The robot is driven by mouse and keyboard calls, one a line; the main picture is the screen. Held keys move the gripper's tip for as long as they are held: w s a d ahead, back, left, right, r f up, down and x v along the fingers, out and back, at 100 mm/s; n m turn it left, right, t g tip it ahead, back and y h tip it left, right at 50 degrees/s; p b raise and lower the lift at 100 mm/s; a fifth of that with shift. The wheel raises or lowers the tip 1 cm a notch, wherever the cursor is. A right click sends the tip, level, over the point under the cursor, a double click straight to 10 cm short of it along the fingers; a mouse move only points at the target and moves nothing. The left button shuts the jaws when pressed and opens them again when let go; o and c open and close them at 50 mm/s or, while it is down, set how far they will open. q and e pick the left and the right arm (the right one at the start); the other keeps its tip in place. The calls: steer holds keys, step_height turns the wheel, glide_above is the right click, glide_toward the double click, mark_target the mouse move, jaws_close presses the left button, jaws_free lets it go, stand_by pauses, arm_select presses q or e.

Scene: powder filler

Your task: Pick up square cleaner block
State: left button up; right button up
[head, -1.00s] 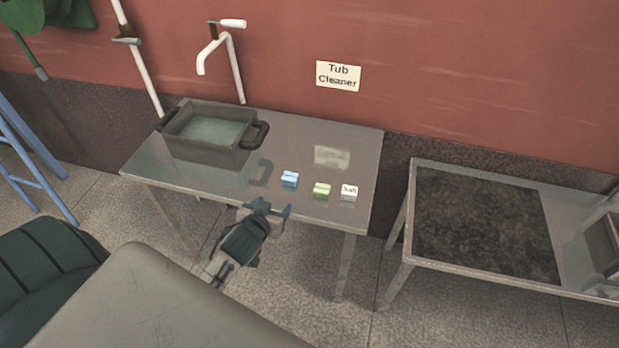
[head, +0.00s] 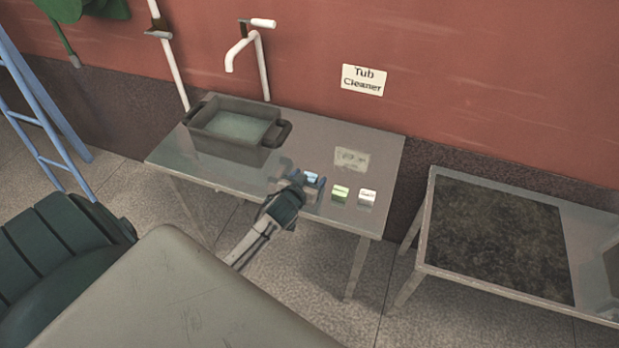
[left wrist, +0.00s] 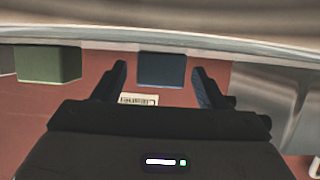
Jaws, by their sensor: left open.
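Three small cleaner blocks stand in a row near the table's front edge in the head view: blue (head: 313,177), green (head: 340,193) and white (head: 367,197). I cannot tell by shape which is the square one. My left gripper (head: 305,186) is open at the blue block and partly covers it. In the left wrist view the blue block (left wrist: 161,70) lies between the two spread fingers (left wrist: 159,76), with gaps on both sides. The green block (left wrist: 48,65) is left of the fingers there. My right gripper is not in view.
A dark tub with handles (head: 210,143) stands on the metal table (head: 300,135), left of the blocks. A faucet (head: 262,75) rises behind it. A wall sign (head: 364,80) reads "Tub Cleaner". A second table with a dark mat (head: 500,240) is at right.

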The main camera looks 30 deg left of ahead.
arm_select(q)
steer(key=shift+w+f, duration=0.15)
steer(key=shift+w, duration=0.15)
steer(key=c, duration=1.1)
steer(key=shift+o, duration=0.2)
